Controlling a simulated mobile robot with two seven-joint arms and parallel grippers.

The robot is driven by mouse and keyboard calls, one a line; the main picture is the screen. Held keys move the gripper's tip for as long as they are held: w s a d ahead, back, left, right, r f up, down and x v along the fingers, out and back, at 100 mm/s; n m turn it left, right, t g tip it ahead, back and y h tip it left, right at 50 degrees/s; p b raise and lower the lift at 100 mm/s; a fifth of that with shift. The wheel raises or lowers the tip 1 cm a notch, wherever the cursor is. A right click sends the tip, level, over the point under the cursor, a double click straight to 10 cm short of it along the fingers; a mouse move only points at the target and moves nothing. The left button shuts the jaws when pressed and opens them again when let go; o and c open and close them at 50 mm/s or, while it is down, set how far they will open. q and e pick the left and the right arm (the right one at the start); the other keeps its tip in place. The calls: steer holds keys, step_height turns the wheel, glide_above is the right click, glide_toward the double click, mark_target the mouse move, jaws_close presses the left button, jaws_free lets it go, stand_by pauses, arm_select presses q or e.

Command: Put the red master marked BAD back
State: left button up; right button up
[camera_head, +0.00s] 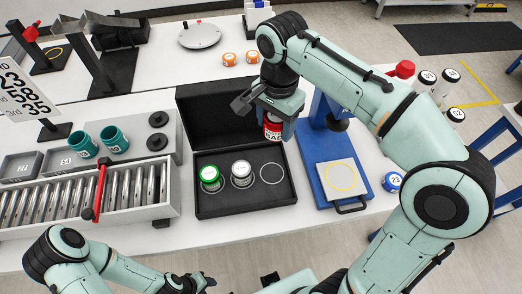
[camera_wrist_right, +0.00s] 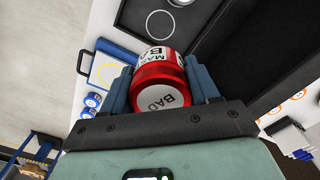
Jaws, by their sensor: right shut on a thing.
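The red master (camera_head: 272,131) is held by my right gripper (camera_head: 270,117), near the right end of the black case's raised lid. In the right wrist view the red master (camera_wrist_right: 160,79) sits between the two blue-grey fingers, with BAD readable on its white end and side label. The open black case (camera_head: 245,207) lies below and to the left. In it stand a green-topped master (camera_head: 210,178) and a white-topped master (camera_head: 241,173); the ringed place at right (camera_head: 271,173) is empty. My left gripper (camera_head: 197,283) is low at the bottom edge, its jaws unclear.
A blue press stand (camera_head: 335,168) with a yellow-ringed plate is right of the case. A blue-and-white can (camera_head: 391,181) stands beside it. A roller conveyor (camera_head: 100,195) with a red lever is on the left. Two orange cans (camera_head: 240,58) stand behind the lid.

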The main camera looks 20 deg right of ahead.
steer(key=shift+w+f, duration=0.1)
steer(key=shift+w, duration=0.05)
steer(key=b, duration=0.3)
glide_above(272, 173)
step_height(272, 173, down, 15)
steer(key=shift+r, duration=0.15)
arm_select(q)
steer(key=shift+s+f, duration=0.45)
steer(key=shift+f, duration=0.25)
steer(key=shift+s+f, duration=0.45)
steer(key=shift+f, duration=0.25)
steer(key=shift+s+f, duration=0.45)
steer(key=shift+f, duration=0.25)
arm_select(e)
steer(key=shift+f, duration=2.45)
steer(key=shift+f, duration=0.2)
steer(key=o, duration=1.4)
steer(key=shift+c, duration=0.2)
arm_select(q)
steer(key=shift+f, duration=0.15)
